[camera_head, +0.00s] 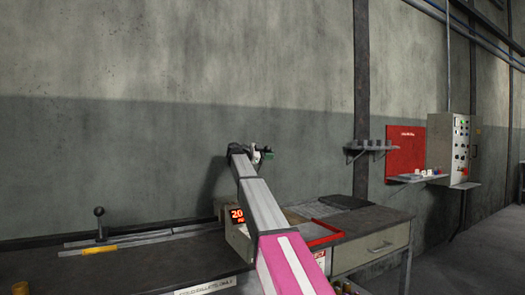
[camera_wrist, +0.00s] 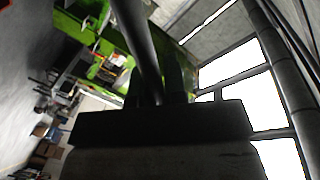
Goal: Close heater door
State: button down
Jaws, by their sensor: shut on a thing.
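My gripper (camera_wrist: 160,84) is dark and partly in shadow in the wrist view. It is shut on a dark round bar (camera_wrist: 138,38), which runs up from between the fingers to the top edge. I cannot tell whether this bar is part of the heater door. In the head view my arm reaches forward over the bench, and its wrist end (camera_head: 261,155) shows small in front of the wall; the fingers cannot be made out there. No heater door can be clearly recognised in either view.
A dark bench (camera_head: 150,262) with a black-knobbed lever (camera_head: 100,222) stands left. A box with red digits (camera_head: 237,215) and a red-edged tray (camera_head: 318,232) are beside my arm. A control cabinet (camera_head: 452,150) hangs right. Green machinery (camera_wrist: 75,35) shows in the wrist view.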

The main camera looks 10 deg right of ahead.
jog(key=s+d+f+m, duration=0.2)
jog(key=s+f+m, duration=0.1)
jog(key=s+f, duration=0.3)
jog(key=s+d+f+m+t+y, duration=0.1)
jog(key=s+f+m, duration=0.3)
jog(key=f, duration=0.5)
jog(key=shift+s+d+f+t, duration=0.3)
jog(key=shift+s+d, duration=0.1)
jog(key=shift+s, duration=0.45)
jog(key=c, duration=1.2)
grip_release()
jog(key=shift+o, duration=0.2)
jog(key=v, duration=1.1)
jog(key=shift+d, duration=0.1)
